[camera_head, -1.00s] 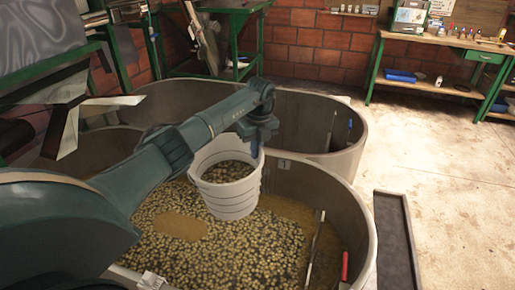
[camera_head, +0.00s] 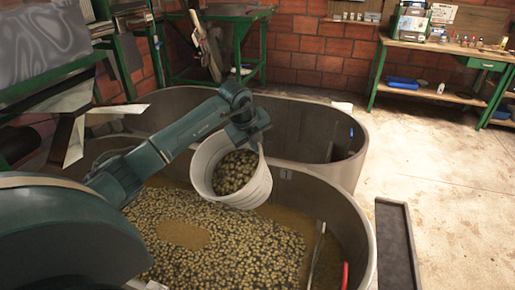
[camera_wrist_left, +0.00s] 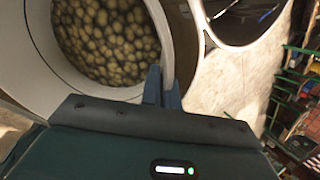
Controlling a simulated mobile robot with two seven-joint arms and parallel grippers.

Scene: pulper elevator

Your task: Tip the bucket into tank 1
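A white bucket (camera_head: 240,190) full of yellowish-brown fruit is tilted, its mouth turned toward the head camera. It hangs above the near tank (camera_head: 352,225), which bears a small tag and holds liquid with many floating fruits. My left gripper (camera_head: 258,143) is shut on the bucket's rim at its upper right; in the left wrist view the fingers (camera_wrist_left: 162,88) pinch the rim, with the fruit (camera_wrist_left: 105,38) inside the bucket. No fruit is seen falling out. My right gripper is not in view.
A second tank (camera_head: 315,120), apparently empty, adjoins behind. A stick and a red-handled tool (camera_head: 345,275) lean inside the near tank's right wall. A dark tray (camera_head: 396,245) lies to its right. Green workbenches (camera_head: 440,45) stand at the back; the floor at right is clear.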

